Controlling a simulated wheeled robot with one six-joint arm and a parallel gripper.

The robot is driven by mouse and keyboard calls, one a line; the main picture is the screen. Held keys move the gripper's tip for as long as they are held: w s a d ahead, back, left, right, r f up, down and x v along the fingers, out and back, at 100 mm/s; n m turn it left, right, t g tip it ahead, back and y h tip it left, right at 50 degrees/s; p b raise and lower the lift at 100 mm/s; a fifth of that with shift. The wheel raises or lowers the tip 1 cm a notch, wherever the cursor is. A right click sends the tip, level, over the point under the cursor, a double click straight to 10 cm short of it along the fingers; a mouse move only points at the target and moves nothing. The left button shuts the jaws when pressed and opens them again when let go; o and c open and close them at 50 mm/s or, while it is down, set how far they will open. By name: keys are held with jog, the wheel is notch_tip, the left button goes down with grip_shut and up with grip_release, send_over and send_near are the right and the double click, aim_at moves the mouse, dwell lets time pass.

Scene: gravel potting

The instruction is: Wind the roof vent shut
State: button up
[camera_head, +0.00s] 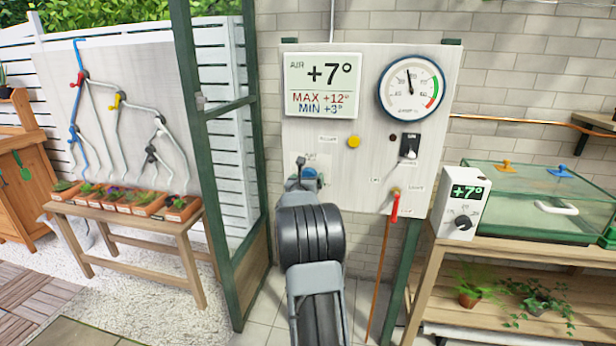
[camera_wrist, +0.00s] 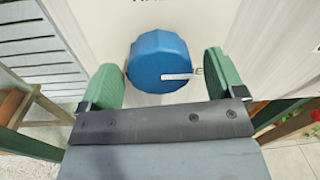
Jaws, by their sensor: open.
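A blue faceted knob (camera_wrist: 158,62) with a white pointer mark toward the right is on the pale control panel (camera_head: 345,190). In the head view the knob (camera_head: 311,174) is partly hidden by my arm. My gripper (camera_wrist: 163,75) is open, with one green finger on each side of the knob. A gap shows between the knob and each finger in the wrist view; depth contact cannot be told. In the head view my gripper (camera_head: 305,180) is at the panel's lower left. The roof vent itself is not in view, and the label by the knob is unreadable.
The panel also bears a display (camera_head: 323,85), a round gauge (camera_head: 410,88), a yellow button (camera_head: 353,142), a black switch (camera_head: 409,147) and a red-handled lever (camera_head: 395,206). A green post (camera_head: 232,220) stands close left. A shelf with a glass case (camera_head: 545,200) is right.

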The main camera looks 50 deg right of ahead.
jog(key=shift+x, duration=0.85)
jog(key=shift+c, duration=0.3)
jog(key=c, duration=0.9)
jog(key=shift+o, duration=0.2)
